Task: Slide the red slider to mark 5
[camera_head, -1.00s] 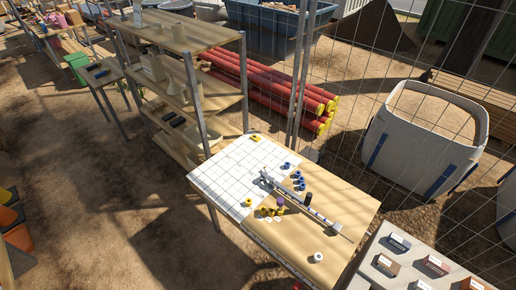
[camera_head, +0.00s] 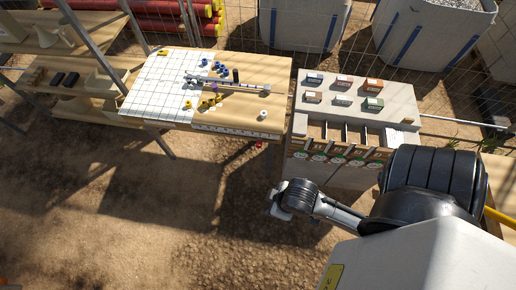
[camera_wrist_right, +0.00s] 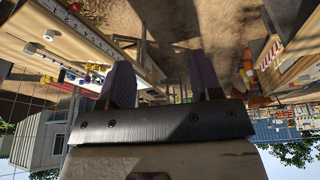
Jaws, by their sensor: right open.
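A small red piece (camera_head: 258,144), which looks like the red slider, shows just below the front edge of the wooden table. It is too small to make out well. A pale scale strip with dark marks (camera_head: 240,131) runs along that front edge; its numbers are not readable in the head view. The strip also shows in the right wrist view (camera_wrist_right: 85,32), upside down, with a red spot (camera_wrist_right: 95,67) near it. My right gripper (camera_wrist_right: 163,75) is open and empty. In the head view it (camera_head: 275,203) hangs low, in front of and below the table. My left gripper is out of view.
The table holds a white grid sheet (camera_head: 150,85), a long metal tool (camera_head: 245,86) and several blue and yellow pieces. To its right stands a grey bench (camera_head: 395,100) with small labelled boxes and bins. A shelf (camera_head: 95,30) is at the left. Open ground lies in front.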

